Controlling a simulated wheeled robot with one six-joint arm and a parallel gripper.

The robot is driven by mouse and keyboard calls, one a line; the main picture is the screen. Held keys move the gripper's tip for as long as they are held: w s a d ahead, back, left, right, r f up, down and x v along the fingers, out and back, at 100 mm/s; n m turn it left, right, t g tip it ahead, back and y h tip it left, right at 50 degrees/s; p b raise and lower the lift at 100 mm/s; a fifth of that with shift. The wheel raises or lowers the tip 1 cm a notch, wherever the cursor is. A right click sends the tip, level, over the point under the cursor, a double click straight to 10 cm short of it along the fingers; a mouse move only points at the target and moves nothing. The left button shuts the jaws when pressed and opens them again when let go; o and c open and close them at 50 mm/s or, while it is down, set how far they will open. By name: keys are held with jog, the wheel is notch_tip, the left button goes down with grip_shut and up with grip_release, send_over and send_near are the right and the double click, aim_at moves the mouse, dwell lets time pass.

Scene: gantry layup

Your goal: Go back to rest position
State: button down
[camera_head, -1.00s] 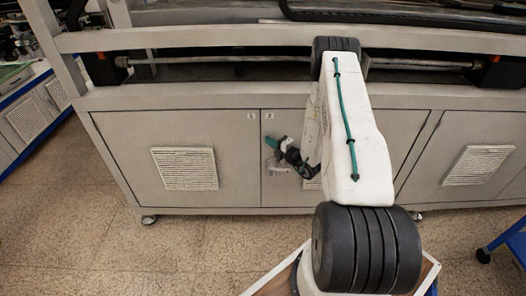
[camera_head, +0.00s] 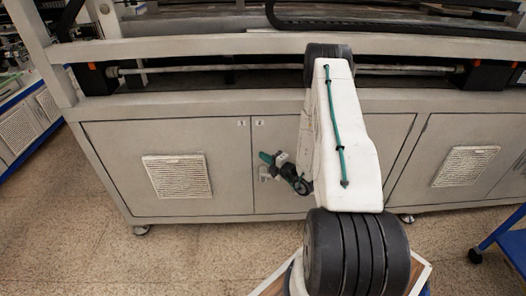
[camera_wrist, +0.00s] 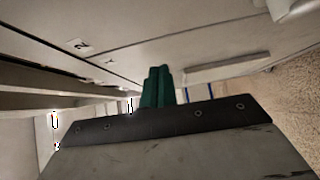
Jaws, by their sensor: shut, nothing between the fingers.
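My gripper (camera_head: 268,158) is in front of the grey cabinet doors (camera_head: 215,160), near the seam between the two labelled doors. Its green fingers also show in the wrist view (camera_wrist: 157,86), close together with nothing between them. The white arm link stands between the camera and the cabinet and hides part of the doors. In the wrist view a door with a "2" label runs along the top. I cannot tell whether the gripper touches a door.
The long grey machine (camera_head: 215,45) stands above the cabinet, with a horizontal rod (camera_head: 200,69) along its front. A blue-edged bench (camera_head: 30,125) is at the far left and a blue cart (camera_head: 502,245) at the right. Speckled floor (camera_head: 190,262) is clear at the lower left.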

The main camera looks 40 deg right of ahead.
jog(key=s+d, duration=0.1)
jog(key=s, duration=0.6)
jog(key=shift+s, duration=0.4)
jog(key=shift+d+f, duration=0.1)
